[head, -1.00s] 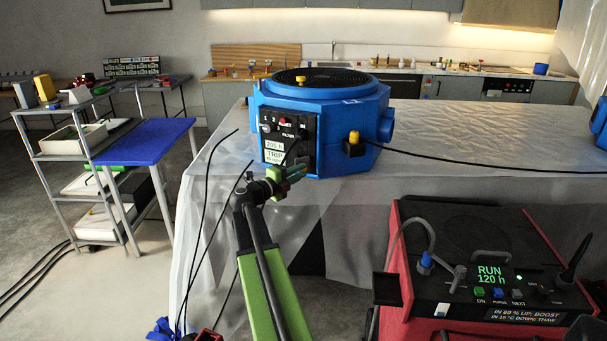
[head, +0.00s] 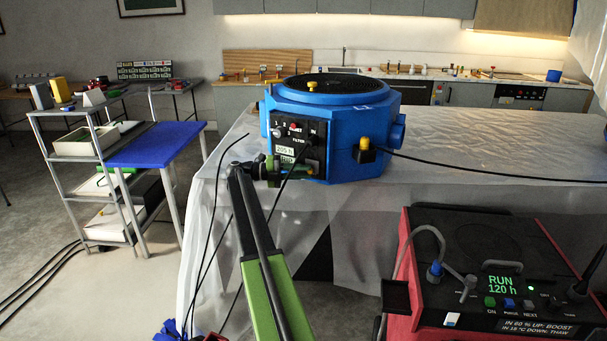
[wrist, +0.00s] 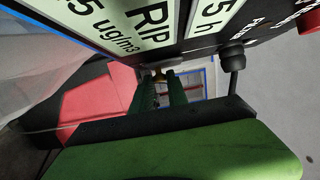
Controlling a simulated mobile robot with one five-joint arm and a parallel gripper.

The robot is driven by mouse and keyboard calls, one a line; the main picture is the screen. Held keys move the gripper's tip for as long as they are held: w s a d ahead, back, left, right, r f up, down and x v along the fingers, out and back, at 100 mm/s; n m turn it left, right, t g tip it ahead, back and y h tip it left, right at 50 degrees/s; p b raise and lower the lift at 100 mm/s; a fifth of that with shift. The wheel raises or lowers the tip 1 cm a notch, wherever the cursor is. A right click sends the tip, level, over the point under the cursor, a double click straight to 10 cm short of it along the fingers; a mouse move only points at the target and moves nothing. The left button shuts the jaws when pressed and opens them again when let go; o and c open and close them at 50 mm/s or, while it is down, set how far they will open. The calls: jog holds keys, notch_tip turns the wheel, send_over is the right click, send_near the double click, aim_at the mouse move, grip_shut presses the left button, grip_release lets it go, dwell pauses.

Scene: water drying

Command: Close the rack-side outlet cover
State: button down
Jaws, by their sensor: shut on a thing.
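The blue octagonal machine (head: 335,115) stands on the sheet-covered table in the head view. Its dark front panel (head: 305,133) carries knobs, a red button and pale labels. In the head view my gripper (head: 283,168) is at the lower part of this panel. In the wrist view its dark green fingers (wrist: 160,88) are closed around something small. I cannot make out what it is. The labels (wrist: 128,20) loom close above the fingers. A round blue outlet (head: 398,132) shows on the machine's right side. The rack-side outlet and its cover are not visible.
A grey rack (head: 85,165) with trays and a blue board (head: 155,145) stands at the left. A red and black unit reading RUN 120 h (head: 500,284) is at the lower right. A black cable (head: 480,168) crosses the table.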

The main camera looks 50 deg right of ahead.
jog(key=shift+w+d+m+g+y, duration=0.1)
jog(key=shift+d+m+g+y, duration=0.1)
jog(key=shift+m+g+y, duration=0.1)
dwell(0.4)
jog(key=c, duration=1.3)
grip_release()
